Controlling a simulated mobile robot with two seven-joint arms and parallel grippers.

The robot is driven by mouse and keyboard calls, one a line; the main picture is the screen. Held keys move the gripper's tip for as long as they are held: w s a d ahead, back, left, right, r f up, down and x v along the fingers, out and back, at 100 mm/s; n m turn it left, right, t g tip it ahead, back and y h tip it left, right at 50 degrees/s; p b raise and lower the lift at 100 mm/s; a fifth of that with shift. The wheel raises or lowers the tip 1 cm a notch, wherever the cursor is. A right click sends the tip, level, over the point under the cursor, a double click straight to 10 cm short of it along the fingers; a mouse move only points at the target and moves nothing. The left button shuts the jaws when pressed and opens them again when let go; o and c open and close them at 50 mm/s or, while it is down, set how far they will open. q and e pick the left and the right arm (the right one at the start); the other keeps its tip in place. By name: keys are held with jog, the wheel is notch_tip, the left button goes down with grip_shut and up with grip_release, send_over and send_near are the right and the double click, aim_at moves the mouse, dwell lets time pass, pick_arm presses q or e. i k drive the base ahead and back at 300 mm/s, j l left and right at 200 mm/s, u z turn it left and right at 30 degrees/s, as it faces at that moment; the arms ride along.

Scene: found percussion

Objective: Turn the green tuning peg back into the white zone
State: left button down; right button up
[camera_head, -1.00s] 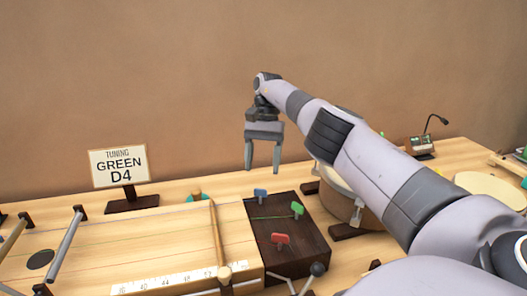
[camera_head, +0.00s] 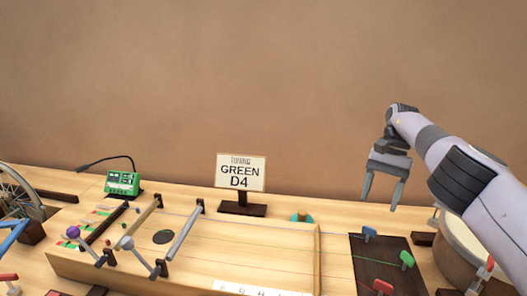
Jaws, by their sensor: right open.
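The green tuning peg (camera_head: 407,259) stands on the dark wooden block (camera_head: 352,279) at the right end of the pale string box (camera_head: 210,254). A blue peg (camera_head: 369,233) and a red peg (camera_head: 382,287) stand on the same block. A green string runs across the box toward the block. My right gripper (camera_head: 384,203) is open and empty, pointing down in the air above and behind the pegs, touching nothing. No white zone by the green peg can be made out. My left gripper is not in view.
A sign reading "TUNING GREEN D4" (camera_head: 241,173) stands behind the box. A green device (camera_head: 122,183) with a bent stalk stands at the left back. A drum (camera_head: 462,246) stands right of the block. Rods and mallets lie over the box's left part.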

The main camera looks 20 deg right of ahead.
aim_at(407, 260)
jog(key=k, duration=1.5)
